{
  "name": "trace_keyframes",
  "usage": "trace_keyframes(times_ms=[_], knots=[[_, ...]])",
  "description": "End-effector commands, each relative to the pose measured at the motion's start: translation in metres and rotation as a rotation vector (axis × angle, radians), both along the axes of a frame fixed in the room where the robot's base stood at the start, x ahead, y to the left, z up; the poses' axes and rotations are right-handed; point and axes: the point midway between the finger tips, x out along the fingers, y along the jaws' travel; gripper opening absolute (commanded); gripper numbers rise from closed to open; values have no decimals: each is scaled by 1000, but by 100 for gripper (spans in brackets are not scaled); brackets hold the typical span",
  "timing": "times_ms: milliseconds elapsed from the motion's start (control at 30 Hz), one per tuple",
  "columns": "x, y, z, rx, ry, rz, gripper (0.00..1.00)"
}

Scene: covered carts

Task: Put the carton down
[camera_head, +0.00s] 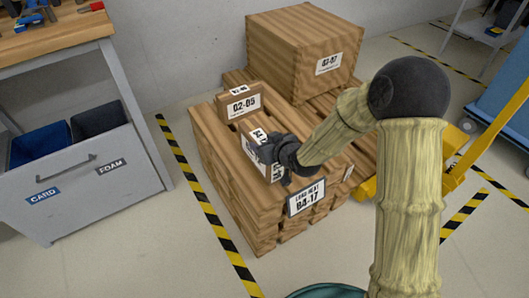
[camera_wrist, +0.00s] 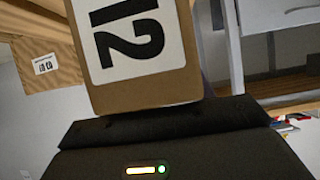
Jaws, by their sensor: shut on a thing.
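My gripper (camera_head: 278,150) is shut on a small brown carton (camera_head: 254,151) with white labels, over the top of a stack of wooden pallets (camera_head: 235,190). In the wrist view the carton (camera_wrist: 150,91) stands up from the black jaws (camera_wrist: 165,122), with a large "12" on its label. The gripper hides part of the carton in the head view. I cannot tell whether its underside touches the slats. A second carton (camera_head: 239,103), marked 02-05, sits on the stack just behind it.
A large crate (camera_head: 300,55) marked 02-07 stands behind on another pallet. A sign (camera_head: 306,198) marked B4-17 is on the stack's front corner. A grey bin cabinet (camera_head: 85,185) stands left, beyond striped floor tape (camera_head: 205,205). A yellow pallet truck (camera_head: 452,180) is at right.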

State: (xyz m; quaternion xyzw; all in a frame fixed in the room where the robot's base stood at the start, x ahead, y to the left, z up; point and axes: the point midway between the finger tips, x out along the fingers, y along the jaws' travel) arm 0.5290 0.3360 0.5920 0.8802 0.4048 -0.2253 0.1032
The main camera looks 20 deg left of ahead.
Motion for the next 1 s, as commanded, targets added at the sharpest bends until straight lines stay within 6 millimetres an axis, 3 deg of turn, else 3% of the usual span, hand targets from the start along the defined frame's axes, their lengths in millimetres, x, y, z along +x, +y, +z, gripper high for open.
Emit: trace_keyframes(times_ms=[267, 567, 933, 967, 1000], knots=[[1, 1, 0, 3, -4, 0, 0], [1, 1, -35, 2, -3, 0, 0], [1, 1, -37, 3, -4, 0, 0], [0, 0, -39, 0, 0, 0, 55], [0, 0, -38, 0, 0, 0, 62]])
